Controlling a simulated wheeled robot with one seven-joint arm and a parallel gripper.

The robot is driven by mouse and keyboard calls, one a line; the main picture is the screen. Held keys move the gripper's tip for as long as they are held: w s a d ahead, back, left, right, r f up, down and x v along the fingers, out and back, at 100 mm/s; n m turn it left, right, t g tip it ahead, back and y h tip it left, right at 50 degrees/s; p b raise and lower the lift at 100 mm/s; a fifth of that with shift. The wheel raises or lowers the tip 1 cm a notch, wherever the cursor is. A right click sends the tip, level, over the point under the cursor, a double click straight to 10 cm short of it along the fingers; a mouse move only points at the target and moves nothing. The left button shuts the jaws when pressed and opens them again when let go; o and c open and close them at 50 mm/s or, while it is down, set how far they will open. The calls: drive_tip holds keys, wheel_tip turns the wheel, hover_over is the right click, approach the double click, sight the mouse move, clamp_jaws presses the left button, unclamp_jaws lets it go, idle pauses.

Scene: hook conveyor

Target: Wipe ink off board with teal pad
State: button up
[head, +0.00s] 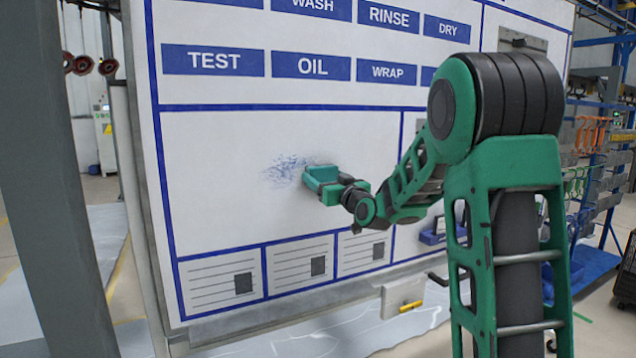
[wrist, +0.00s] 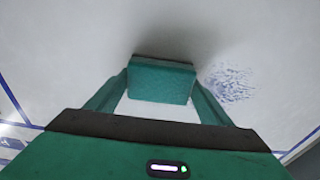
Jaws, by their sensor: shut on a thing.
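The whiteboard (head: 225,165) stands upright, with blue lines and printed labels. A patch of blue ink smudge (head: 287,168) is on its blank middle panel; it also shows in the wrist view (wrist: 232,82). My gripper (head: 338,187) is shut on the teal pad (head: 320,174). In the wrist view the pad (wrist: 162,82) sits between the two fingers, with its far face at or very near the board; I cannot tell if it touches. In the head view the pad is at the right edge of the ink. In the wrist view the ink lies right of the pad.
Blue labels such as TEST (head: 213,61) and OIL (head: 312,67) run above the panel. Lined cards (head: 221,285) run below it. A small holder with a yellow item (head: 403,306) hangs at the board's lower edge. A grey post (head: 45,180) stands at left.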

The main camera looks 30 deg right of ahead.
sight(310, 169)
drive_tip(key=shift+d, duration=1.05)
drive_tip(key=shift+w+a, duration=0.1)
drive_tip(key=shift+a, duration=5.3)
drive_tip(key=shift+a, duration=5)
drive_tip(key=shift+r, duration=1.5)
drive_tip(key=shift+d, duration=7.05)
